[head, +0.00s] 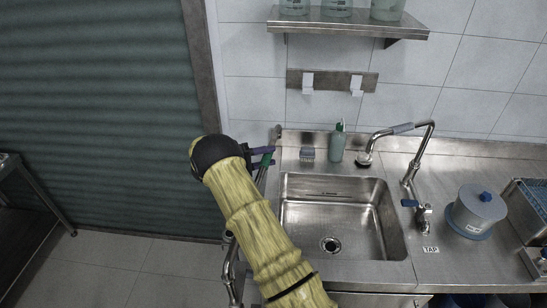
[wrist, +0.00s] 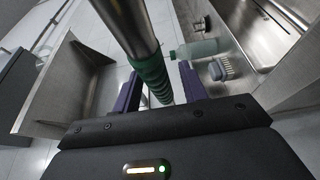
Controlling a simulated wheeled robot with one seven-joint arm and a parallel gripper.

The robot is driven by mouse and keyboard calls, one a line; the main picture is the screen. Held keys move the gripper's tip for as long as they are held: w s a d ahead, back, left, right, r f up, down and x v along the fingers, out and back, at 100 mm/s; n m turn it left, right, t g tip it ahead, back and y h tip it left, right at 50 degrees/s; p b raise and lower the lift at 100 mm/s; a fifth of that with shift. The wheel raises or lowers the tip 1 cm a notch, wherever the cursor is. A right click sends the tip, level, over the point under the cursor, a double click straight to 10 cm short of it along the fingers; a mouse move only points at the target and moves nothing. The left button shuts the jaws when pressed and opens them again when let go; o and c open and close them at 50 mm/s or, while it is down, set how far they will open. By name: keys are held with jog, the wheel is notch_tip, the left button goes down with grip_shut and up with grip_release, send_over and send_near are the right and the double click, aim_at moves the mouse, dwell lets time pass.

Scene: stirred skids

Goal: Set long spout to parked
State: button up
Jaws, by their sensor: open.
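A thick metal pipe with a green ribbed sleeve (wrist: 150,72) runs between the purple jaws of my gripper (wrist: 157,90) in the wrist view. I take it for the long spout. My gripper is open, with one jaw on each side of the sleeve; contact cannot be told. In the head view my gripper (head: 264,156) is at the sink's back left corner, where a bit of green shows and my arm hides most of the pipe. A second, bent metal tap (head: 409,165) stands right of the sink, its outlet over the back rim, near a "TAP" label (head: 431,250).
The sink basin (head: 335,215) is empty. A soap bottle (head: 338,143) and a brush (head: 308,154) stand on its back ledge, close to my gripper. A lidded pot (head: 477,210) and a rack (head: 530,205) are at the right. Left of the counter is open floor.

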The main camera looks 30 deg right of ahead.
jog(key=w+a+b, duration=0.2)
jog(key=a+b, duration=0.1)
jog(key=a, duration=1.1)
jog(key=shift+w+a+b, duration=0.2)
jog(key=shift+a+b, duration=0.2)
notch_tip(320, 180, up, 10)
jog(key=p, duration=1)
